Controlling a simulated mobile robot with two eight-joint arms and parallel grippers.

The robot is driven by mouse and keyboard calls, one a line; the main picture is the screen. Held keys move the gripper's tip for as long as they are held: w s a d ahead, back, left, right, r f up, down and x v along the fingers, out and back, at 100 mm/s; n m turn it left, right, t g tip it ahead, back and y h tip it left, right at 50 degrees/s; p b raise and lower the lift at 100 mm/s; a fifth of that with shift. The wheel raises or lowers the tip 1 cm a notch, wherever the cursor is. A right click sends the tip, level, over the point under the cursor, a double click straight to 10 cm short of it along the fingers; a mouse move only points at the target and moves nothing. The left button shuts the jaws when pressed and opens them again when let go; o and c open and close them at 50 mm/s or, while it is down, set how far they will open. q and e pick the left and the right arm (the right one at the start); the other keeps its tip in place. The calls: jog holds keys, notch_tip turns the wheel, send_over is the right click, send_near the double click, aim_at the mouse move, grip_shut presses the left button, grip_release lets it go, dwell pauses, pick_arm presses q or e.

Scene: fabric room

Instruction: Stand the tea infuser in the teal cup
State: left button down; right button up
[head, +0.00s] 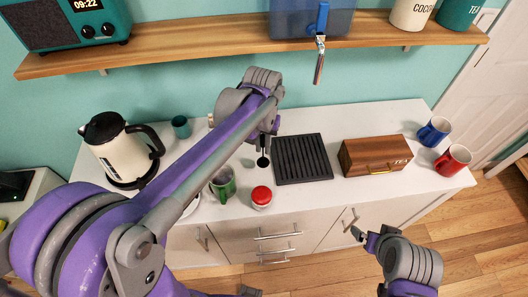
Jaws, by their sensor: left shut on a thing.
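The teal cup (181,127) stands upright on the white counter, between the kettle and my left arm. My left gripper (266,138) is over the counter, to the right of the teal cup and apart from it. It is shut on the dark tea infuser (263,161), which hangs down with its round end lowest. The fingers are small and partly hidden by the wrist. My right gripper (358,234) is in front of the counter's drawers, far from the cup, and its finger opening is too small to judge.
A black-and-white kettle (122,150) stands left of the cup. A green mug (223,186), a red-lidded jar (261,197), a black slatted tray (302,158) and a wooden tea box (374,155) are near. Blue (434,131) and red (453,160) mugs stand right. A shelf (180,50) runs above.

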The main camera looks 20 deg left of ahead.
aim_at(263, 159)
pick_arm(q)
jog(key=shift+w+f, duration=0.1)
jog(key=shift+f, duration=1.9)
jog(key=shift+f, duration=0.2)
jog(key=c, duration=0.8)
grip_release()
jog(key=shift+c, duration=0.2)
